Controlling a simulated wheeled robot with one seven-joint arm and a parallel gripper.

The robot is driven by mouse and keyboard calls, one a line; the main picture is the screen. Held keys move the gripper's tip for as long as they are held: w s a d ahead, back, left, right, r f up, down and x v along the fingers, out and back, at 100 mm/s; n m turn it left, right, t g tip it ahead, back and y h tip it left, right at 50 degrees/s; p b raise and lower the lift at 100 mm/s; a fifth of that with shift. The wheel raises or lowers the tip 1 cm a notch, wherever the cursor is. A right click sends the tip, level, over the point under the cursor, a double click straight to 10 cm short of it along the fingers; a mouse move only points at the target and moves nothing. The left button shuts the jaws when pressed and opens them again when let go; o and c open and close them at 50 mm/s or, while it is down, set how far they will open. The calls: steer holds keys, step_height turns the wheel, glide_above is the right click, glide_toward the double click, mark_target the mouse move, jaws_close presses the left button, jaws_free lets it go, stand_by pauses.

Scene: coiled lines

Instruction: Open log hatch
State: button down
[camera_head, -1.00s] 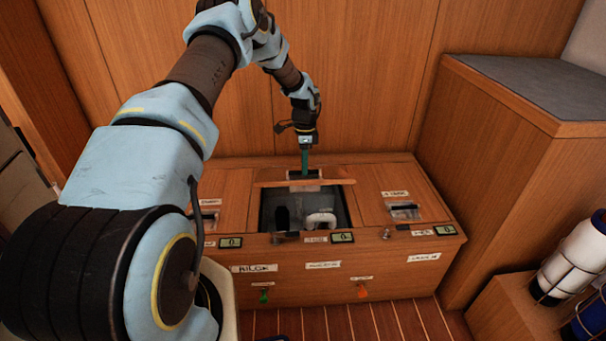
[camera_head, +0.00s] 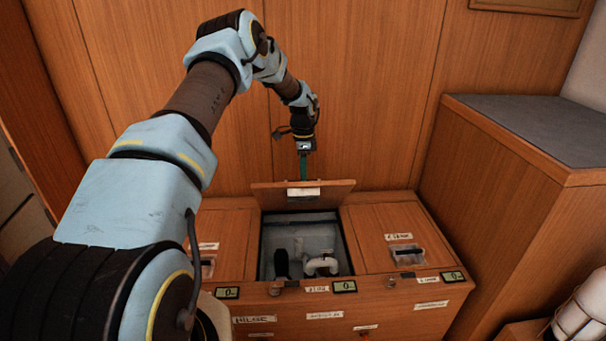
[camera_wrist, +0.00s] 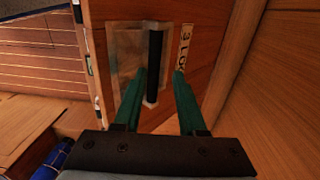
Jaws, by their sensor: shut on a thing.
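The log hatch (camera_head: 335,189) is the middle lid of the wooden bench. It is tilted up at the back of its opening, and the well (camera_head: 302,238) below shows white pipework. In the wrist view the lid's underside or top face fills the middle, with a black bar handle (camera_wrist: 155,52) in a pale recess and a label (camera_wrist: 185,46) reading "3 LO…". My gripper (camera_head: 303,178) is behind the raised lid, pointing down. Its green fingers (camera_wrist: 160,78) are on either side of the bar, shut on it. The fingertips are hidden by the lid in the head view.
Closed lids flank the opening, the right one (camera_head: 384,230) with its own recessed handle (camera_head: 407,254). Small displays (camera_head: 344,286) line the bench's front edge. A wood panel wall stands close behind, and a grey-topped cabinet (camera_head: 540,125) stands to the right.

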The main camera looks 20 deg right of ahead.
steer(key=shift+w+a+f, duration=0.3)
steer(key=shift+w+f, duration=0.05)
steer(key=shift+f, duration=0.3)
steer(key=c, duration=0.9)
jaws_free()
steer(key=shift+o, duration=0.4)
steer(key=shift+w+d+f, duration=0.1)
steer(key=shift+w+f, duration=0.05)
steer(key=shift+f, duration=0.15)
steer(key=shift+r, duration=0.15)
steer(key=shift+d+r, duration=0.2)
steer(key=shift+r, duration=0.2)
step_height(320, 180, up, 10)
steer(key=shift+w+r, duration=0.15)
steer(key=shift+r, duration=0.1)
